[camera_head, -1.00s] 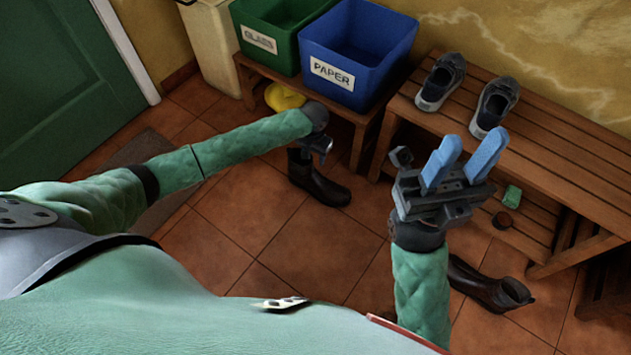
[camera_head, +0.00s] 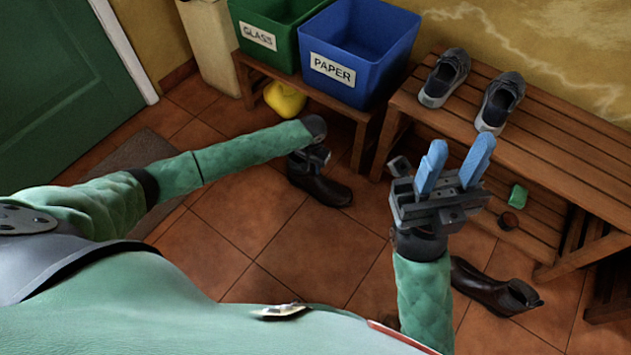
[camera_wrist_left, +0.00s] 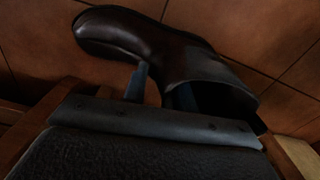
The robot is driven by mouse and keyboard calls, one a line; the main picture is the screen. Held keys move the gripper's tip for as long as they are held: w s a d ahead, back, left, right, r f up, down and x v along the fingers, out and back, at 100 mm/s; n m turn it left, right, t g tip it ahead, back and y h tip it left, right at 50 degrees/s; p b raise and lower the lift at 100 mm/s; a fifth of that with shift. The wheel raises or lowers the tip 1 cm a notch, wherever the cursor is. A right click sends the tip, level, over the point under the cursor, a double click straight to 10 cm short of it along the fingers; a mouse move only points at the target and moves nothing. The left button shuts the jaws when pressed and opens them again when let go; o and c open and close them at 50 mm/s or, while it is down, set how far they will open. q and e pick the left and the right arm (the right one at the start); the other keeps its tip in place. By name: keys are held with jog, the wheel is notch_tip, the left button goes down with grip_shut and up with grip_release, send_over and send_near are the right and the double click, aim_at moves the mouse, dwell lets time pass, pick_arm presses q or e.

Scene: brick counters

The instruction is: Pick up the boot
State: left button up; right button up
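A dark brown boot (camera_head: 322,186) stands on the tiled floor in front of the low bin bench. My left gripper (camera_head: 312,157) is down at its top in the head view, partly hidden by my own arm. In the left wrist view the boot (camera_wrist_left: 130,32) lies across the picture, toe left and shaft opening right. The two left fingers (camera_wrist_left: 162,90) are apart, close to the boot's shaft; firm contact cannot be told. My right gripper (camera_head: 455,160) is open and empty, its blue fingers pointing up. Another dark boot (camera_head: 490,289) lies on its side at lower right.
A green GLASS bin (camera_head: 258,38) and a blue PAPER bin (camera_head: 333,69) stand on the bin bench. A yellow object (camera_head: 285,99) is below. Grey shoes (camera_head: 444,77) sit on the slatted bench (camera_head: 548,130).

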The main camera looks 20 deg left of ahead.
pick_arm(q)
grip_shut()
jog(key=shift+r, duration=0.1)
